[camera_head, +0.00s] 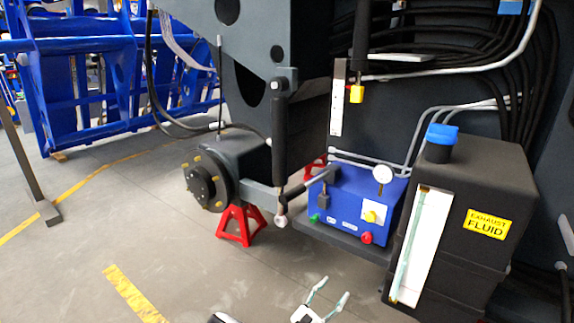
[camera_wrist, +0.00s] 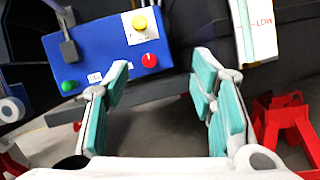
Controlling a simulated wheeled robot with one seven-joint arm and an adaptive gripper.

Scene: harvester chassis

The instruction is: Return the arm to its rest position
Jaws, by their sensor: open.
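My gripper (camera_head: 326,300) shows at the bottom edge of the head view, low over the floor in front of the chassis. Its two teal-padded fingers stand apart with nothing between them. In the wrist view the open gripper (camera_wrist: 160,100) faces the blue control box (camera_wrist: 105,50), with a clear gap to it. The same blue box (camera_head: 345,208) sits on a dark shelf in the head view, beyond and above my gripper. Most of my arm is outside the head view.
A black exhaust fluid tank (camera_head: 485,185) with a blue cap stands right of the box. A wheel hub (camera_head: 205,182) and a red jack stand (camera_head: 240,225) are at the centre left. Blue racks (camera_head: 95,85) stand at the back left.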

